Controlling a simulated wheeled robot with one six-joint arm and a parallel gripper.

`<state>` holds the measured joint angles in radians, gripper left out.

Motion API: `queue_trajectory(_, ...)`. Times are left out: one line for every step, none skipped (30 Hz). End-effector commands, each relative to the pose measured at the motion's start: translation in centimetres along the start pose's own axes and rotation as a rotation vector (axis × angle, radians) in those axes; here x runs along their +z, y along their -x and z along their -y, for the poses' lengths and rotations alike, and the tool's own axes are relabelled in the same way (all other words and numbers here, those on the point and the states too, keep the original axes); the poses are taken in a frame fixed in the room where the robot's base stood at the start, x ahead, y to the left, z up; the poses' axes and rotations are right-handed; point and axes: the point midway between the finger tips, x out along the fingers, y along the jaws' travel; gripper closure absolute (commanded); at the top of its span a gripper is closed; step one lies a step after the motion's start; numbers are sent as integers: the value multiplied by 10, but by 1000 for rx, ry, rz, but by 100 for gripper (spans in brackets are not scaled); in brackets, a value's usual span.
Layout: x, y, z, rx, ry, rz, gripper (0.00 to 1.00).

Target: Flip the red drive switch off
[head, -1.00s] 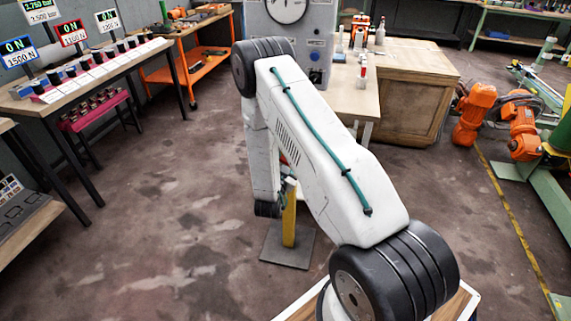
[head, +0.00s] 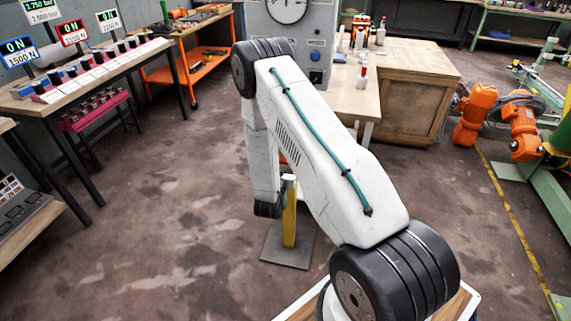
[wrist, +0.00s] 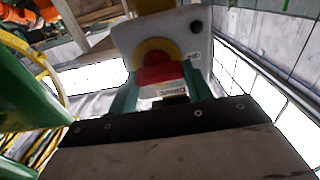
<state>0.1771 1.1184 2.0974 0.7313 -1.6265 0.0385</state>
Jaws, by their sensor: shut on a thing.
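The red drive switch (wrist: 160,74) sits on a yellow round plate on the face of a grey box (wrist: 184,38) in the wrist view. My gripper (wrist: 158,84) has a green finger on each side of the red handle and is shut on it. The fingertips are at the box face. In the head view, my arm hides the switch, the box and my gripper. A yellow post (head: 289,215) on a dark floor plate (head: 275,248) shows just right of my wrist.
A workbench (head: 75,95) with displays stands at the left, and an orange trolley (head: 190,65) behind it. A wooden cabinet (head: 405,90) is at the back. Orange robot arms (head: 474,115) lie at the right. The floor around the post is clear.

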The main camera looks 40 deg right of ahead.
Motion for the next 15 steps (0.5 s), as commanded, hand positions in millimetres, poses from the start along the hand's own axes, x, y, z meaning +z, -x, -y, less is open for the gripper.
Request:
queue_trajectory(1,1,1,-5,4,2,74)
queue_trajectory(1,1,1,-5,6,2,74)
queue_trajectory(1,1,1,-5,6,2,74)
queue_trajectory(1,1,1,-5,6,2,74)
queue_trajectory(1,1,1,-5,6,2,74)
queue_trajectory(1,1,2,-5,6,2,74)
queue_trajectory(1,1,2,-5,6,2,74)
queue_trajectory(1,1,2,-5,6,2,74)
queue_trajectory(1,1,2,-5,6,2,74)
queue_trajectory(1,1,2,-5,6,2,74)
queue_trajectory(1,1,2,-5,6,2,48)
queue_trajectory(1,1,2,-5,6,2,37)
queue_trajectory(1,1,1,-5,6,2,29)
queue_trajectory(1,1,1,-4,6,2,29)
queue_trajectory(1,0,0,-3,5,2,29)
